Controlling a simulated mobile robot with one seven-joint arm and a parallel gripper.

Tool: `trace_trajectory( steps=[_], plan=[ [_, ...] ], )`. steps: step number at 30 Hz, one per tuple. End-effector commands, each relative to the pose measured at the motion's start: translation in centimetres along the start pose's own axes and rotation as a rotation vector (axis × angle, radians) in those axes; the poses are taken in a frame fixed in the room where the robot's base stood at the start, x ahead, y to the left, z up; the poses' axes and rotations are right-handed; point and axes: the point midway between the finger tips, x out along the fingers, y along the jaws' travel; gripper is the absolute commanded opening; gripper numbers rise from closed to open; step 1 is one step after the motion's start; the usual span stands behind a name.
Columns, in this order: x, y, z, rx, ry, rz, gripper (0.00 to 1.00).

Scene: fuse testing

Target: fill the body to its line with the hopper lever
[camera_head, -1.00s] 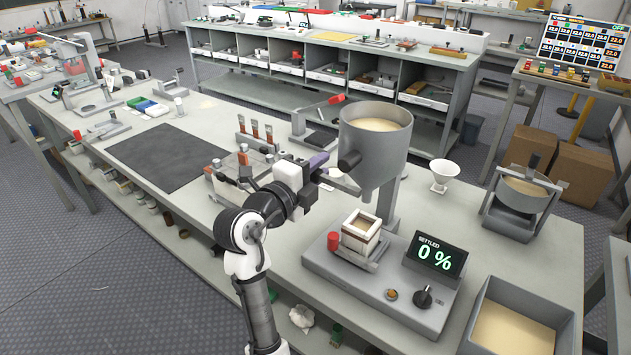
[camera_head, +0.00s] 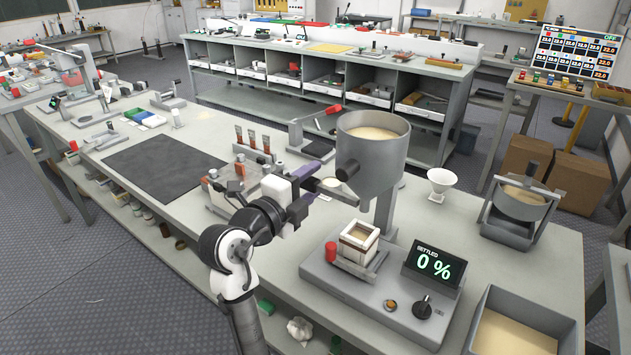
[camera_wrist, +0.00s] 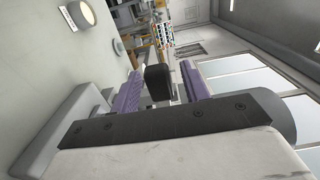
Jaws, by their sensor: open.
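The grey hopper (camera_head: 372,158), with pale powder in its top, stands over the bench test base. Its lever ends in a black knob (camera_head: 347,169) on the hopper's left side. My gripper (camera_head: 322,179) is open and empty beside the knob. In the wrist view, the knob (camera_wrist: 157,82) appears between the two purple-padded fingers (camera_wrist: 162,88); I cannot tell whether they reach around it. The square white-and-brown body (camera_head: 357,242) sits upright on the base below the hopper. The display (camera_head: 434,266) reads "SETTLED 0 %".
A red cap-like piece (camera_head: 331,252) and a black dial (camera_head: 422,307) are on the base. A powder bin (camera_head: 480,308) is at front right, and a white funnel (camera_head: 440,184) stands behind the base. A dark mat (camera_head: 163,163) lies to the left.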

Motion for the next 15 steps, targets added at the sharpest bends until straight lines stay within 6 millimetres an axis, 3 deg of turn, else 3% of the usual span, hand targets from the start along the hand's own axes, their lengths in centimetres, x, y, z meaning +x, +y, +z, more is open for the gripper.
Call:
trace_trajectory(
  steps=[9, 15],
  plan=[
    [-7.4, 0.4, 0.1, 0.003, -0.005, -0.001, 0.45],
    [-10.5, 0.2, 0.1, 0.002, -0.003, 0.0, 0.45]
  ],
)
